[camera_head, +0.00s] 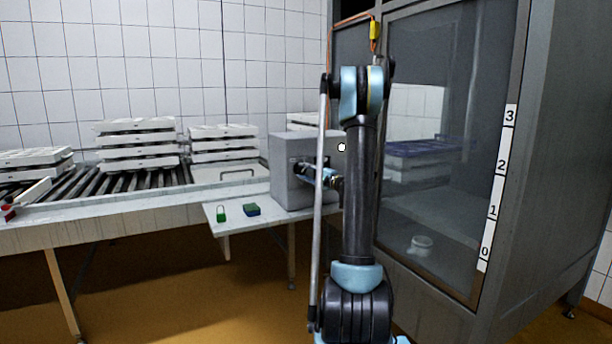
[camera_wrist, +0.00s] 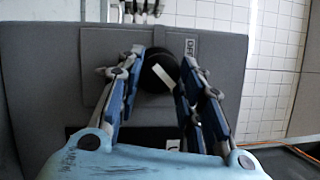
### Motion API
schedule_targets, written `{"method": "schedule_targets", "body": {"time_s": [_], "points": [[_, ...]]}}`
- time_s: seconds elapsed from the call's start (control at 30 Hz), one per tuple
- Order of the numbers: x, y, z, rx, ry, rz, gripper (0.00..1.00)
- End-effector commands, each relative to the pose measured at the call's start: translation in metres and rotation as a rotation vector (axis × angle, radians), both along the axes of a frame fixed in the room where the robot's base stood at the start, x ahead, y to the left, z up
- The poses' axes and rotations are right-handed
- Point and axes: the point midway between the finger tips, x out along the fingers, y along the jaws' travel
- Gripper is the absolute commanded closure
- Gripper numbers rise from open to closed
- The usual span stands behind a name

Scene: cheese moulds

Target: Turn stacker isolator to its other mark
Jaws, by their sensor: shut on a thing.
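The stacker isolator is a round black knob (camera_wrist: 160,67) on a grey box. A white pointer bar lies slantwise across the knob. A label reading "OFF" (camera_wrist: 190,47) sits on the plate to the knob's upper right in the wrist view. A second label (camera_wrist: 173,144) below it is mostly hidden by my gripper. My gripper (camera_wrist: 160,80) has its fingers on both sides of the knob and is shut on it. In the head view my gripper (camera_head: 303,168) is at the front of the grey box (camera_head: 291,144), and the knob is mostly hidden behind it.
A green padlock (camera_head: 222,213) and a dark blue-green block (camera_head: 252,210) lie on the small shelf (camera_head: 238,226) left of the box. White mould stacks (camera_head: 136,146) stand on the roller conveyor. A glazed cabinet (camera_head: 440,190) with a numbered strip stands close on the right.

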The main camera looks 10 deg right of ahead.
Motion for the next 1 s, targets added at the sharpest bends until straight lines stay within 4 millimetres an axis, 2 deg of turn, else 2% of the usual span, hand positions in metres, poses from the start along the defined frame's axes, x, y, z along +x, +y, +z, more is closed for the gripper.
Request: {"method": "schedule_targets", "body": {"time_s": [0.27, 0.3, 0.37, 0.77, 1.0], "points": [[0.000, 0.000, -0.002, -0.004, 0.002, -0.002, 0.90], [0.000, 0.000, -0.002, -0.004, 0.002, -0.002, 0.59], [0.000, 0.000, -0.002, -0.004, 0.002, -0.002, 0.46], [-0.002, -0.002, -0.001, -0.001, 0.000, -0.001, 0.46], [-0.025, -0.022, -0.004, -0.001, 0.001, -0.003, 0.46]]}}
